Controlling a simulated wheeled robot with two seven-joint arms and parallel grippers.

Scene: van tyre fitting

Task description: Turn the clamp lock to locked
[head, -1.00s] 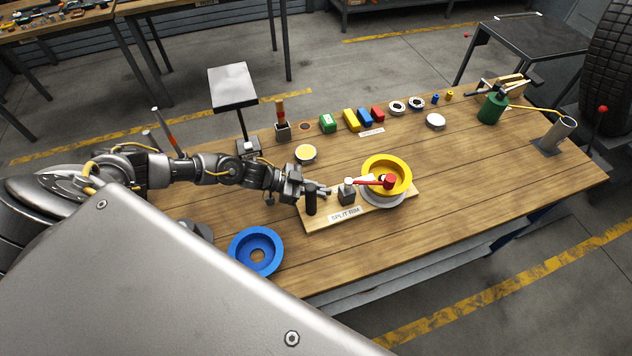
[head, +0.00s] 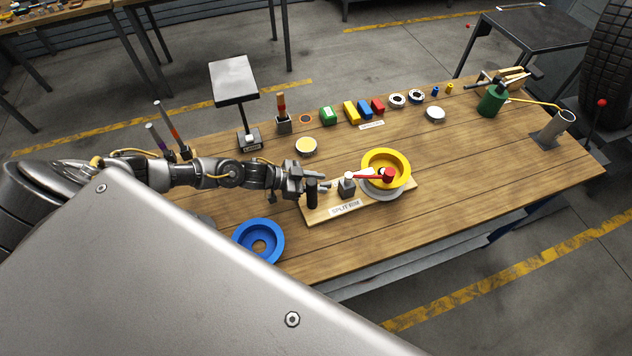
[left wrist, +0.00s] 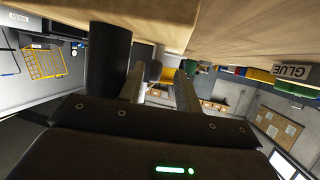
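The split rim clamp stands on a wooden board (head: 372,208) labelled "SPLIT RIM". It has a grey block (head: 347,188), a light arm and a red end (head: 388,175) over the yellow rim (head: 400,164). A black upright handle (head: 312,193) stands at the board's left end. I cannot tell its lock setting. My left gripper (head: 324,184) is level with the handle, just behind it. In the left wrist view its fingers (left wrist: 159,88) are apart with nothing gripped. The black handle (left wrist: 108,55) is outside them, beside the left finger. My right gripper is not in view.
A blue ring (head: 273,243) lies near the front edge. A grey stand (head: 236,80) rises behind my left arm. The bench's right half (head: 490,160) is mostly clear.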

